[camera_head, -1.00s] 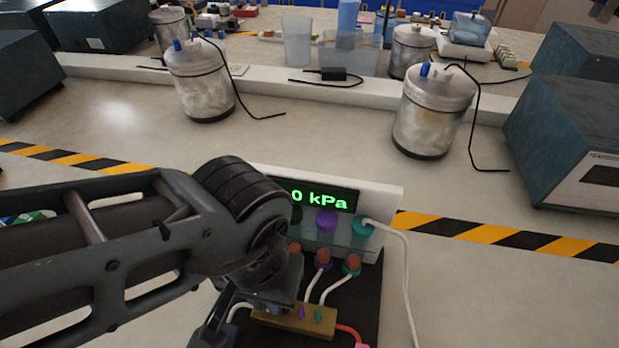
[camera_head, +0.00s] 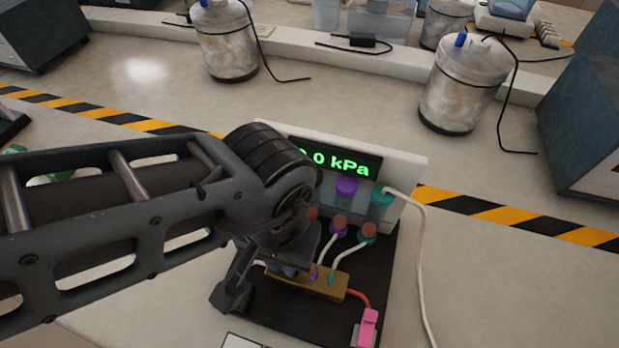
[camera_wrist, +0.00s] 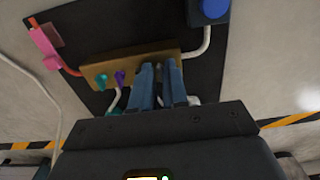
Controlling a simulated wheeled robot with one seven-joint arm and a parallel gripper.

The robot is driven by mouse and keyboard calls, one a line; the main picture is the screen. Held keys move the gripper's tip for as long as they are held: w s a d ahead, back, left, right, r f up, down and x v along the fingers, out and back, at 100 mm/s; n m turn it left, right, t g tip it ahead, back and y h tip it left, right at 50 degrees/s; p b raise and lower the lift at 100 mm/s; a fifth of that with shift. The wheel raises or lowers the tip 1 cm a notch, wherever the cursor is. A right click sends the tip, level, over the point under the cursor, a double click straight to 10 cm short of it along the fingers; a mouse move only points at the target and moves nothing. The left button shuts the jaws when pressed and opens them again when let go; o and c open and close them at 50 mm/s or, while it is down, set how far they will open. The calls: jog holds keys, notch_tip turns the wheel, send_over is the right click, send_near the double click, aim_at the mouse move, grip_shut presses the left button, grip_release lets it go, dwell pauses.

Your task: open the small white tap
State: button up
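The brass manifold block (camera_head: 333,286) lies on a black board under my gripper. It also shows in the wrist view (camera_wrist: 120,66). It carries a small purple tap (camera_wrist: 120,78) and a small teal tap (camera_wrist: 101,81). I cannot make out the white tap; my fingers cover that part of the block. My gripper (camera_wrist: 160,68) has its two blue-grey fingers at the block's front face, beside the purple tap. A narrow gap shows between the fingertips, and I cannot tell whether anything is held there. In the head view my wrist hides the fingers' contact.
Behind the block stands a white panel with a green kPa display (camera_head: 338,160) and coloured caps. A pink clip (camera_head: 367,328) sits on a red tube at the block's end. A blue knob (camera_wrist: 213,9) is on the board. A white tube (camera_head: 421,260) runs along the right.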

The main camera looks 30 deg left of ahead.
jog(key=shift+r+p, duration=0.3)
jog(key=shift+p, duration=0.3)
jog(key=shift+c, duration=0.2)
grip_shut()
jog(key=shift+d+r+n+p, duration=0.1)
jog(key=shift+r+n+p, duration=0.15)
jog(key=shift+n+p, duration=0.8)
jog(key=n+p, duration=0.3)
jog(key=shift+n, duration=0.35)
jog(key=shift+f+n+p, duration=0.3)
jog(key=shift+n+p, duration=0.05)
jog(key=shift+n, duration=0.25)
